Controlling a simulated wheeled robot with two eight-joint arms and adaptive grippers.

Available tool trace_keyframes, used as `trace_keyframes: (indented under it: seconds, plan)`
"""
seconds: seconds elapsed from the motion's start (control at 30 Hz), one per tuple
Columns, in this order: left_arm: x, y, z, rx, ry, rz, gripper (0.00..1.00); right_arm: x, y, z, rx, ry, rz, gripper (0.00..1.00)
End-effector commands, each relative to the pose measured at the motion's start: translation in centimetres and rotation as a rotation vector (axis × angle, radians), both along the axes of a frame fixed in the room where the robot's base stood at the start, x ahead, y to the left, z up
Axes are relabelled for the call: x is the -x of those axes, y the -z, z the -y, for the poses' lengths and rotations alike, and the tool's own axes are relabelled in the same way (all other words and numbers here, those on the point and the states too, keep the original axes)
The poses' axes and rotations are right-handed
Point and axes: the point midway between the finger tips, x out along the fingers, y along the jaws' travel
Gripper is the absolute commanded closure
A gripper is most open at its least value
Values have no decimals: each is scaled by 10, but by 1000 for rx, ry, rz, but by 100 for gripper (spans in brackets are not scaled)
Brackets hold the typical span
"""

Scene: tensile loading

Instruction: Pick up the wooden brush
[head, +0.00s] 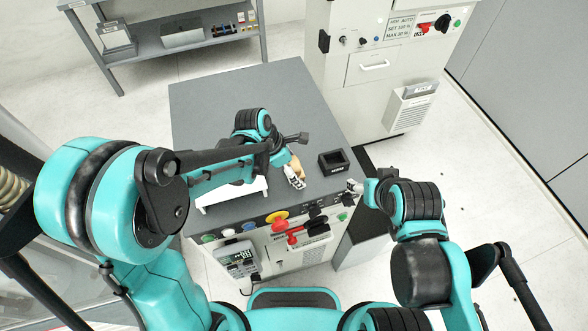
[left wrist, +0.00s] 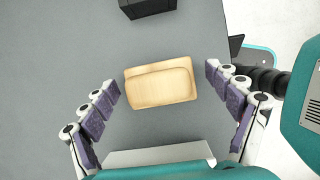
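The wooden brush (left wrist: 160,85) lies on the grey bench top in the left wrist view, pale wood with a rounded upper part on a rectangular base. In the head view only a tan bit of it (head: 297,163) shows, partly hidden by my left gripper (head: 292,177). In the left wrist view my left gripper (left wrist: 162,80) is spread open, one finger on each side of the brush with gaps between. My right gripper (head: 355,187) is at the bench's right edge, away from the brush; its fingers are too small to judge.
A black open box (head: 333,162) stands on the bench right of the brush; its edge shows atop the left wrist view (left wrist: 147,8). A white piece (head: 232,195) lies at the bench's front. The bench top (head: 210,105) is clear at the back. The front panel carries a red-yellow knob (head: 278,220).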

Motion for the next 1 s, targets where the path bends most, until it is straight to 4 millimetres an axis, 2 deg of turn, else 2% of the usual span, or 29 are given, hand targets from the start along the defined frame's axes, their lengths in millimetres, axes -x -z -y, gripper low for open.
trace_keyframes:
  seconds: [0.03,0.2,0.27,0.3,0.53,0.67,0.87,1.0]
  plan:
    - [0,0,0,0,0,0,22,0,0,0,0,0,0,39]
    - [0,0,0,0,0,0,67,0,0,0,0,0,0,39]
    - [0,0,0,0,0,0,67,0,0,0,0,0,0,39]
    - [0,0,0,0,0,0,72,0,0,0,0,0,0,39]
    - [0,-1,0,0,0,0,72,0,0,0,0,0,0,39]
    - [0,-9,0,0,0,0,72,0,-2,0,0,0,0,39]
    - [0,-40,0,0,0,0,72,0,-9,0,0,0,0,39]
    - [15,-59,25,0,8,0,72,0,-13,0,0,0,0,39]
